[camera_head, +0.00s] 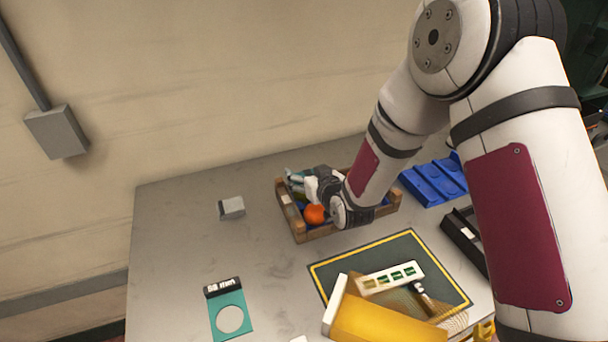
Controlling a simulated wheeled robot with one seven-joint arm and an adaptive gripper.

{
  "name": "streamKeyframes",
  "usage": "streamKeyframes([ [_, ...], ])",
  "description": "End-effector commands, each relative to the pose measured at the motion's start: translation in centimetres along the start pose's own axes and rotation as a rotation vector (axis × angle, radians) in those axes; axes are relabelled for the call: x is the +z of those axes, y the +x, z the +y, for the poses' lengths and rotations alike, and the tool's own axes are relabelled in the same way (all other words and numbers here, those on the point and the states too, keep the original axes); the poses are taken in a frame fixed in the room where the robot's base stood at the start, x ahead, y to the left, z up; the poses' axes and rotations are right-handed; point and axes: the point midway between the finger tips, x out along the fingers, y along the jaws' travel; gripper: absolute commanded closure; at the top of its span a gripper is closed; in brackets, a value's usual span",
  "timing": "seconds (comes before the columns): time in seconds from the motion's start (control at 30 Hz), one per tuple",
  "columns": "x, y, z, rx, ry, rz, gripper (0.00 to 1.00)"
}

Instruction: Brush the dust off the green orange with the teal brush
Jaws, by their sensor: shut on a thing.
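A wooden crate (300,234) stands at the back of the grey table. My gripper (306,188) reaches over it from the right and is shut. A small teal and grey thing (293,177), which looks like the teal brush, shows at its fingertips; its shape is hard to make out. A bright orange fruit (314,214) lies in the crate just below my gripper. I cannot make out a green orange; my gripper and wrist hide much of the crate's inside.
A grey block (231,208) lies left of the crate. A teal card with a pale circle (217,318) is at the front left. A dark yellow-edged mat (330,270) bears a white strip (374,283) and a yellow object (380,325). A blue tray (432,183) sits right.

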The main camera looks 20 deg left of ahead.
Motion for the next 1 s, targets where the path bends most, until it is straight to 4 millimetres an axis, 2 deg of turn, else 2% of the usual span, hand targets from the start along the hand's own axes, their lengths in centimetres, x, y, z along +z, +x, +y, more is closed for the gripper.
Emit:
streamKeyframes([
  [0.67,0.0,0.0,-2.8,-0.001,0.0,0.0,0.55],
  [1.0,0.1,0.1,-1.7,0.001,0.0,0.001,0.55],
])
